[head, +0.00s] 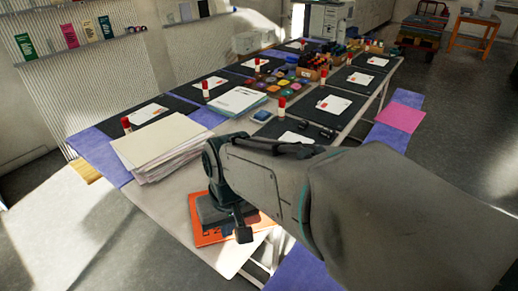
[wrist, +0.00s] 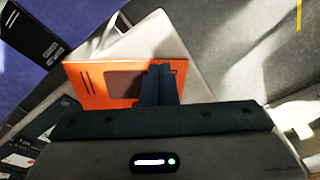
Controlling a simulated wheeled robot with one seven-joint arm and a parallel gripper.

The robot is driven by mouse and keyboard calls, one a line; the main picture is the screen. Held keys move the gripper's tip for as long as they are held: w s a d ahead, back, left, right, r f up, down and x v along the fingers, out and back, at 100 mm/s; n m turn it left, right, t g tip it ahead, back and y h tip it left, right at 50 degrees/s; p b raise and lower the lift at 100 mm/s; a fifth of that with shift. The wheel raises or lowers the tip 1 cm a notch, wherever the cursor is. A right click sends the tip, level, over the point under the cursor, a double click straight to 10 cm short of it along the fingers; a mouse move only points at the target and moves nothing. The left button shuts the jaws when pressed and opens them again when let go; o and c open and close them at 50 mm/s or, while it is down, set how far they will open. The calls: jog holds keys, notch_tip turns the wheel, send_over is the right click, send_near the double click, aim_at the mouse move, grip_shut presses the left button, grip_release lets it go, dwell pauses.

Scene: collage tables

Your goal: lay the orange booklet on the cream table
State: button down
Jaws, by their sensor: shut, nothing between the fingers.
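The orange booklet (head: 208,238) lies at the near end of the long pale table (head: 185,205). Its middle is hidden from the head view by my gripper (head: 243,234), which is low over it. In the wrist view the booklet (wrist: 88,88) shows flat, with a dark panel and small slots on its cover. My gripper's fingers (wrist: 160,84) are together in front of its right part, with nothing between them. I cannot tell whether the fingertips touch the cover.
A thick paper stack (head: 165,145) stands just behind the booklet. Farther back are black mats, glue sticks (head: 206,88), a white booklet (head: 236,101) and colour pots (head: 275,85). A pink sheet (head: 400,117) lies right of the table. The near table corner is mostly bare.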

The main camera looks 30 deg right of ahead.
jog(key=w+d+f+m+y, duration=0.1)
jog(key=w+d+m+y, duration=0.3)
jog(key=w+d+m, duration=0.7)
jog(key=s+d+f+m+t+y, duration=0.1)
jog(key=d+f+m+t, duration=0.15)
jog(key=d+m, duration=0.75)
jog(key=d+f+m+t+y, duration=0.1)
jog(key=d+f+m+t, duration=0.3)
jog(key=d, duration=0.9)
jog(key=shift+m+g, duration=0.6)
jog(key=shift+g, duration=0.25)
jog(key=b+x, duration=0.1)
jog(key=x, duration=0.7)
jog(key=shift+w+a+f, duration=0.15)
jog(key=shift+w+f, duration=0.1)
jog(key=shift+w, duration=0.05)
jog(key=shift+w+a, duration=1.15)
jog(key=shift+w, duration=0.05)
jog(key=shift+w+a, duration=0.25)
jog(key=shift+w, duration=0.05)
